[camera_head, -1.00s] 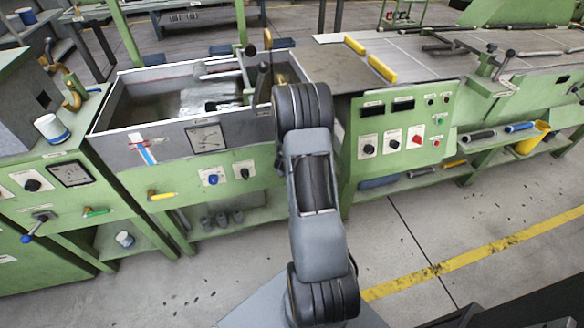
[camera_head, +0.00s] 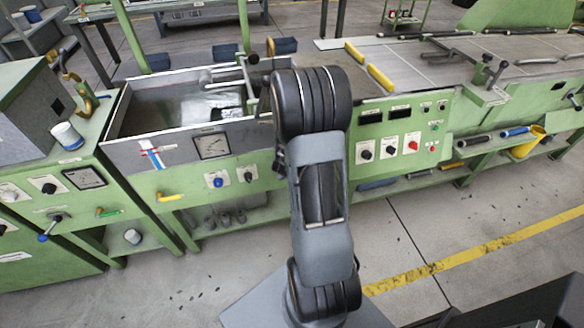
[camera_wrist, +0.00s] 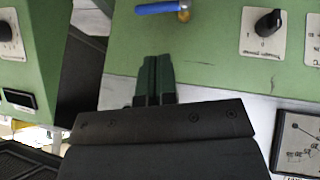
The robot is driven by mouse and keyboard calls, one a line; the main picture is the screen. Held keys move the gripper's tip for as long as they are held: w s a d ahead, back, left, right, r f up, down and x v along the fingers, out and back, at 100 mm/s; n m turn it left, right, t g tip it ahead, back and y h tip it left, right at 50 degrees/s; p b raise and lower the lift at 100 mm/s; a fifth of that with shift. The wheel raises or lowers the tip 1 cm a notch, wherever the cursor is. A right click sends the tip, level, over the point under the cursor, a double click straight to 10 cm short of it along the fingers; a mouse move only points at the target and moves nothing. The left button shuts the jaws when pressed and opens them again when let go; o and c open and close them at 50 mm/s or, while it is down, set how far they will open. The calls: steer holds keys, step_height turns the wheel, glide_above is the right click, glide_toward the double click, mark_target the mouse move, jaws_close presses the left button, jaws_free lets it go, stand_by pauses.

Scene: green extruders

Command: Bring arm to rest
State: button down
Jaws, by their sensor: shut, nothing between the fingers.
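My gripper (camera_wrist: 155,80) shows in the wrist view as two dark green fingers lying side by side, shut with nothing between them. They point at a green machine panel, and I cannot tell how far off it is. In the head view my arm stands bent in front of the green machine, between the open tank (camera_head: 200,110) and the control panel (camera_head: 400,135). The gripper is hidden behind the arm in that view.
In the wrist view a blue handle (camera_wrist: 160,8) and a black knob (camera_wrist: 268,22) lie beyond the fingers, with a dial gauge (camera_wrist: 300,140) at lower right. The floor with a yellow line (camera_head: 470,254) is clear to the right.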

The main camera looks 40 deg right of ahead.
steer(key=shift+s+a+r, duration=0.2)
steer(key=shift+r, duration=0.2)
stand_by(0.4)
